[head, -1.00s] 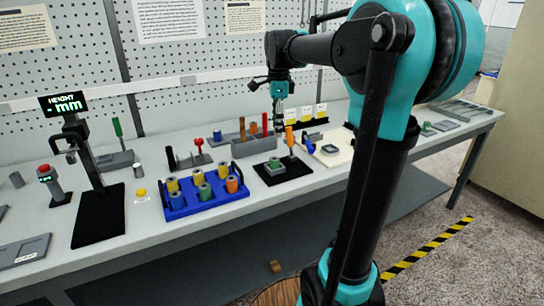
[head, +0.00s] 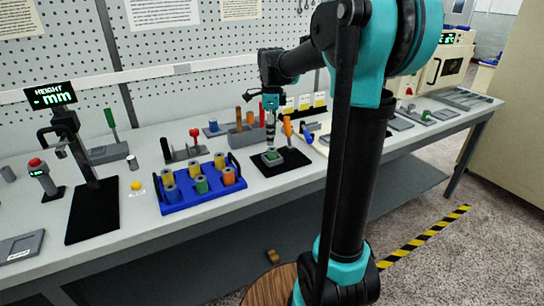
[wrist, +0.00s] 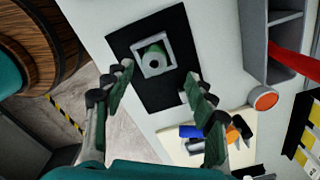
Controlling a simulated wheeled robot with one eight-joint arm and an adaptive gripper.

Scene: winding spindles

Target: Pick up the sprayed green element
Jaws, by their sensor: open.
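A green element (head: 270,155) sits in a square grey holder (head: 260,163) on a black mat (head: 294,167). My gripper (head: 270,143) is above the holder, pointing down. In the wrist view my gripper (wrist: 157,77) is open and empty, its two fingers spread to either side below the element in the picture. Another green cylinder (head: 201,186) stands in the blue tray (head: 212,200).
The blue tray holds several cylinders to the left. A height gauge (head: 76,140) stands further left.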

